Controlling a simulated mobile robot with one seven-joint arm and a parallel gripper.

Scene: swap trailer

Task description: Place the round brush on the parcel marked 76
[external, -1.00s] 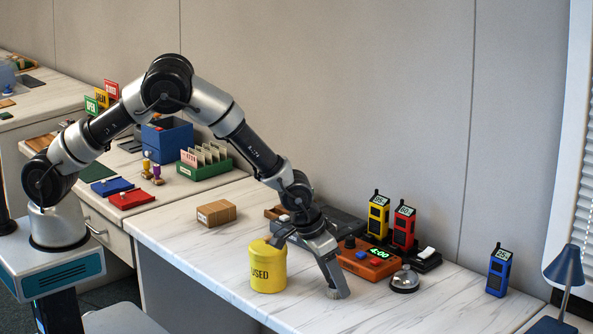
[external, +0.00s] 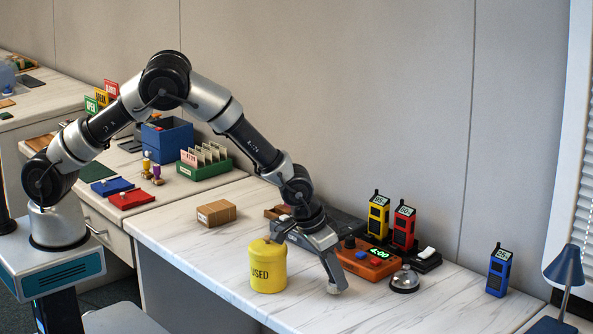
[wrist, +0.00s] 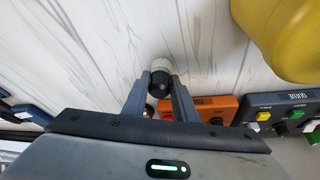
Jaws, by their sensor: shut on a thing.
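My gripper (external: 331,284) points down at the front part of the marble-topped counter, just right of the yellow tin. It is shut on the round brush (wrist: 160,84), with a finger on each side of its black handle. I cannot tell whether the bristles touch the counter. A brown parcel (external: 216,213) lies on the counter at left, behind the yellow tin; its label is too small to read.
The yellow tin marked USED (external: 268,268) stands close to my gripper's left. An orange device (external: 370,262) and a silver bell (external: 405,280) are to its right. Several handheld radios stand behind. Counter between the parcel and tin is clear.

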